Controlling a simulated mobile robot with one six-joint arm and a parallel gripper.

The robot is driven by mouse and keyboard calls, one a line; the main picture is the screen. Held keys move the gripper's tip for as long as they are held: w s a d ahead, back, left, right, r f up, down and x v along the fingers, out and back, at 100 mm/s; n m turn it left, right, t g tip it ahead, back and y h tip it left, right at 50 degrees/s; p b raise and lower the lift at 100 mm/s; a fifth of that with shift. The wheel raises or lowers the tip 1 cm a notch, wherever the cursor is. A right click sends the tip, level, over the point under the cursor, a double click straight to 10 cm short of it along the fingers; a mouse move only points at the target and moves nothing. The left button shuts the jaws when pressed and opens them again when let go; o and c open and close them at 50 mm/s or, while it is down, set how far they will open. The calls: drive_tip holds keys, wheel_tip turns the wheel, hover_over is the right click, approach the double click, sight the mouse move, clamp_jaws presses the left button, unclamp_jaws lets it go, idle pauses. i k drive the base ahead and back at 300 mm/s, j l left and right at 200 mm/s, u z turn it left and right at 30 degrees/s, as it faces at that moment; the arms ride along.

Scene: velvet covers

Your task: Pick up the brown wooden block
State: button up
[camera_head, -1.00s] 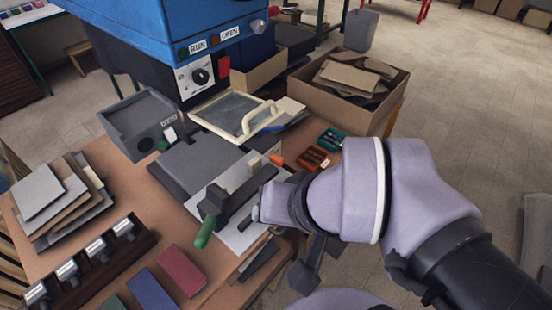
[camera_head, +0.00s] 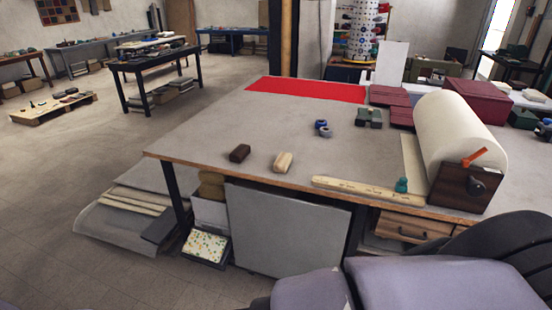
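A dark brown block (camera_head: 240,153) lies near the front left edge of the large grey-topped table (camera_head: 220,120). A pale cream-coloured block (camera_head: 283,162) lies just to its right, with a small gap between them. Nothing covers either block. Part of my own arm shows at the lower right, well in front of the table. My gripper is not in view.
A long wooden ruler (camera_head: 366,189) and a big cream roll (camera_head: 452,132) in a wooden holder lie right along the front edge. A red sheet (camera_head: 306,90) lies at the back. Boards lean below the table. Open floor lies to the left.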

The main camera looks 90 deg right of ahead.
sight(240, 153)
drive_tip(key=z, duration=2.9)
